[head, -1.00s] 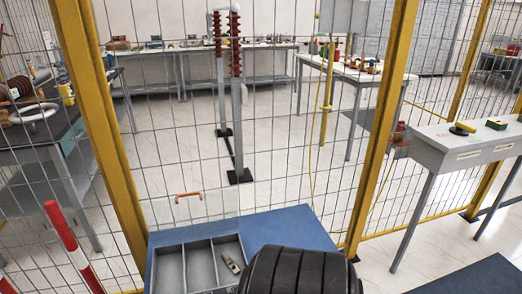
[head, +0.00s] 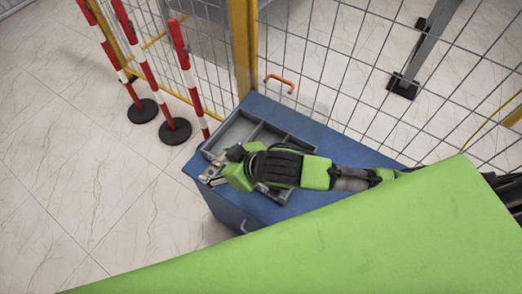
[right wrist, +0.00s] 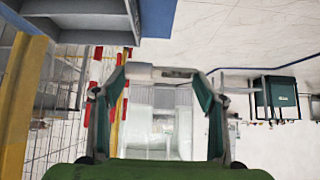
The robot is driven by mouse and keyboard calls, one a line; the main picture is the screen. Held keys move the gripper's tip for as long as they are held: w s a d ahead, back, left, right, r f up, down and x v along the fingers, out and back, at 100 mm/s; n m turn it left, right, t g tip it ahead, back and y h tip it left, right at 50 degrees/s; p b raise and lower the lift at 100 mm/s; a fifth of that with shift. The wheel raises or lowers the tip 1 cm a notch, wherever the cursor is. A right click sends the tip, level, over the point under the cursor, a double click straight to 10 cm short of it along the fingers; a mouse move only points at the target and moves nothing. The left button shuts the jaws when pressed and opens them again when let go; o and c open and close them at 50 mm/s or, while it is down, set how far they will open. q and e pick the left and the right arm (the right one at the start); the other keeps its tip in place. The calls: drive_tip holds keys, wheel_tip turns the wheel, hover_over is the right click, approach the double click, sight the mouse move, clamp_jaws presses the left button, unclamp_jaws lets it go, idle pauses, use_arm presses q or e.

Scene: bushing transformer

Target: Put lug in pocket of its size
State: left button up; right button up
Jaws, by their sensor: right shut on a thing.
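My right gripper (head: 213,168) is shut on a small silver metal lug (head: 209,174), above the left end of the grey compartment tray (head: 236,117). In the right wrist view the lug (right wrist: 160,73) spans crosswise between the two fingertips. The tray lies on the blue cabinet top (head: 335,147); its wall also shows in the right wrist view (right wrist: 90,33), at the upper left. My gripper and forearm hide part of the tray and its pockets. Whether the lug touches the tray cannot be told. My left gripper is not in view.
A wire fence with a yellow post (head: 243,45) and an orange handle (head: 280,82) stands behind the cabinet. Red-and-white posts (head: 141,60) stand on the floor at the left. The cabinet top is bare right of the tray.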

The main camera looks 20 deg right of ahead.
drive_tip(key=shift+w+f, duration=0.1)
drive_tip(key=shift+f, duration=0.2)
drive_tip(key=w+d+f, duration=0.1)
drive_tip(key=d+f, duration=0.1)
drive_tip(key=d, duration=0.1)
drive_tip(key=w+d+f, duration=0.2)
drive_tip(key=d+f, duration=0.1)
drive_tip(key=d, duration=0.1)
drive_tip(key=w+d+f, duration=0.2)
drive_tip(key=d+f, duration=0.1)
drive_tip(key=d, duration=0.1)
drive_tip(key=shift+w+d+f, duration=0.1)
drive_tip(key=shift+d+f, duration=0.1)
drive_tip(key=shift+f, duration=0.05)
drive_tip(key=shift+w+d+f, duration=0.15)
drive_tip(key=shift+d+f, duration=0.25)
drive_tip(key=shift+f, duration=0.05)
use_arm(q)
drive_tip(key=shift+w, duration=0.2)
use_arm(e)
drive_tip(key=shift+d+f, duration=0.1)
drive_tip(key=shift+f, duration=1.6)
drive_tip(key=shift+f, duration=0.2)
drive_tip(key=o, duration=0.8)
drive_tip(key=shift+r, duration=0.1)
drive_tip(key=shift+o, duration=0.2)
